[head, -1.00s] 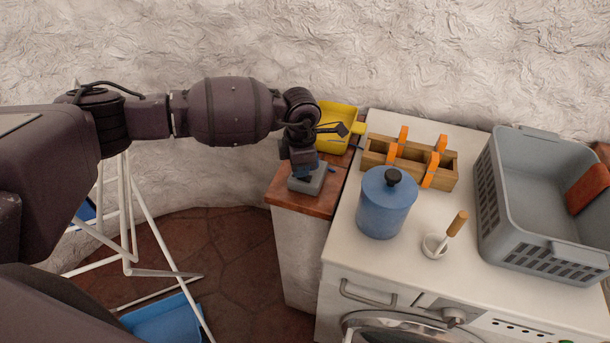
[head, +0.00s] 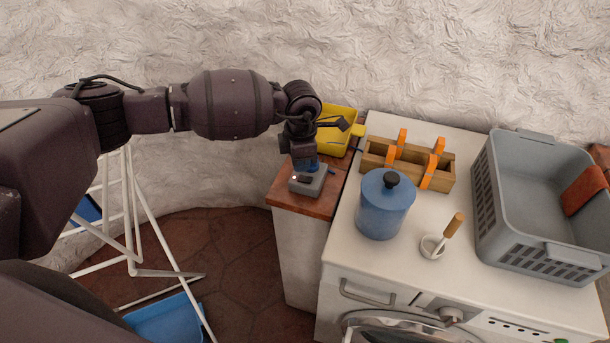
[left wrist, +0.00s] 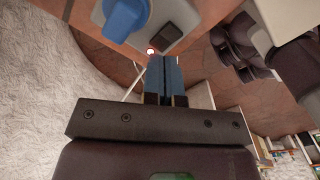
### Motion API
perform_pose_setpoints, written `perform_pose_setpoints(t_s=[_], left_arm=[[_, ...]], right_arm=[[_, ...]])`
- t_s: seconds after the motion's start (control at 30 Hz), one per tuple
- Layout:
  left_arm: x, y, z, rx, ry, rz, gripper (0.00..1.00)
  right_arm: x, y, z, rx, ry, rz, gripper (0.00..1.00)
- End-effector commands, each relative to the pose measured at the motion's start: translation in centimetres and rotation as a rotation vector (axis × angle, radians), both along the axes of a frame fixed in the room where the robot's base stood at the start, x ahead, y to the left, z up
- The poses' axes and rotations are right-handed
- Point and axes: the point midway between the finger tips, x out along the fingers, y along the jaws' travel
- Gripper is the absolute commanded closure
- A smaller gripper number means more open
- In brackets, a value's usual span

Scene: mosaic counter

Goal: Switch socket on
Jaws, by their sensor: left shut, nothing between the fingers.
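The socket (head: 312,186) is a small grey box on the wooden top of the narrow cabinet, left of the washing machine. In the left wrist view the socket (left wrist: 186,20) carries a round blue plug (left wrist: 126,18) and a dark rocker switch (left wrist: 160,39). A small red-rimmed light (left wrist: 151,51) glows beside the switch. My left gripper (head: 306,163) is just behind and above the socket; its blue fingers (left wrist: 165,62) are shut and empty, close to the light and switch. Whether they touch the socket I cannot tell. My right gripper is not in view.
A yellow bin (head: 338,140) stands behind the socket. The white washing machine top (head: 345,225) holds a blue canister (head: 385,208), a wooden box with orange handles (head: 435,173), a mortar (head: 431,247) and a grey basket (head: 490,215). A white rack (head: 135,240) stands at the left.

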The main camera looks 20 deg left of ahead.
Motion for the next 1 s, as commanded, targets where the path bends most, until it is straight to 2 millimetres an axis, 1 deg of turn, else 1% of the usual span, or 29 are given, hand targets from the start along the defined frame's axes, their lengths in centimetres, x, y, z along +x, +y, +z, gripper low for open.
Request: perform_pose_setpoints(t_s=[0.03, 0.57, 0.77, 1.0], left_arm=[[0.0, 0.0, 0.6, 0.000, -0.001, 0.000, 1.00], [0.0, 0.0, 3.9, 0.000, -0.001, 0.000, 1.00], [0.0, 0.0, 4.0, 0.000, 0.000, 0.000, 1.00], [0.0, 0.0, 4.0, 0.000, 0.000, 0.000, 1.00]], right_arm=[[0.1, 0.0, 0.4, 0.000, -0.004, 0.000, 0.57], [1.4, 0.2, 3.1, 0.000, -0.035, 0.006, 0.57], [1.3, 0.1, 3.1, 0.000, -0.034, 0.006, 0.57], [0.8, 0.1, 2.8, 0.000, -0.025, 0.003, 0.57]])
